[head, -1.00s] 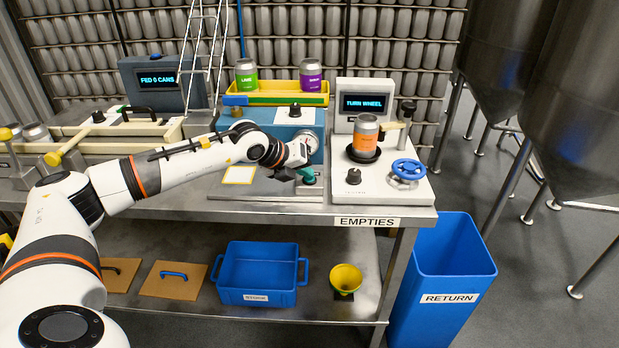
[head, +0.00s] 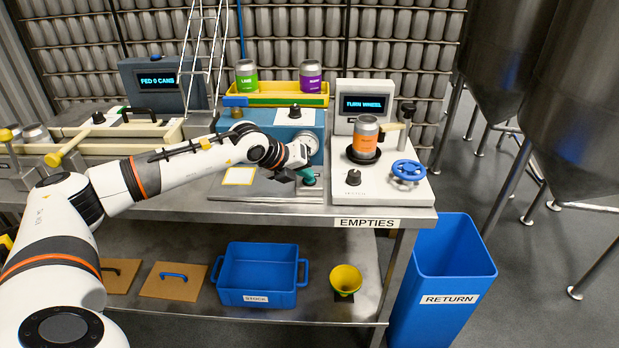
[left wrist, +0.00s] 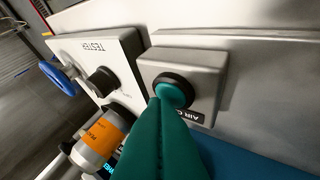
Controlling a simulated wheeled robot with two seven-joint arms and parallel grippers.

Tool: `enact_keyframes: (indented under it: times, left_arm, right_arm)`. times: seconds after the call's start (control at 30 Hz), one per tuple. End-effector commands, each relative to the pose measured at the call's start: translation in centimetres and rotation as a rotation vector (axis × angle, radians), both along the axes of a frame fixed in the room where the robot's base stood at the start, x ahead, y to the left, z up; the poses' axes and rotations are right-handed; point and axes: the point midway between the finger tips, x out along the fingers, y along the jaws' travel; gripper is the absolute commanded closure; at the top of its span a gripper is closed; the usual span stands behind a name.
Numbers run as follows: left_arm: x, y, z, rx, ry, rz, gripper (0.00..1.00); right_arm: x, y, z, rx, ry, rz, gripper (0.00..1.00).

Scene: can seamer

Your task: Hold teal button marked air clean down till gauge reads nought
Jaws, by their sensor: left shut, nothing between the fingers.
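The teal button (left wrist: 177,91) sits in a dark ring on a grey box (left wrist: 208,70) with a partly hidden "AIR C..." label, in the left wrist view. My left gripper (left wrist: 163,98) is shut and empty, its teal fingertips at the button's near edge; they appear to touch it. How far the button is pressed I cannot tell. In the head view my left gripper (head: 308,176) is over the button box, and the button is hidden there. The round white gauge (head: 312,143) on the blue machine is too small to read. My right gripper is not in view.
Right of the button, a white tester (head: 384,195) holds an orange-labelled can (head: 365,134), a blue wheel (head: 407,170) and a "TURN WHEEL" screen (head: 366,103). A yellow tray (head: 276,99) with two cans stands behind. A blue return bin (head: 455,260) stands right of the bench.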

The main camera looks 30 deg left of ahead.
Motion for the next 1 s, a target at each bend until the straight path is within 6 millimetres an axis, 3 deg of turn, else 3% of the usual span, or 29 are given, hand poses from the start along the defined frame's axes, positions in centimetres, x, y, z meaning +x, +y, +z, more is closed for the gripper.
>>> enact_keyframes:
  times: [0.83,1.0]
  left_arm:
    - [0.0,0.0,1.9,0.0,0.0,0.0,1.0]
    - [0.0,0.0,3.2,-0.001,-0.002,-0.001,1.0]
  right_arm:
    - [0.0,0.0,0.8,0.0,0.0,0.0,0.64]
    - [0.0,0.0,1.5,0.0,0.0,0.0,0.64]
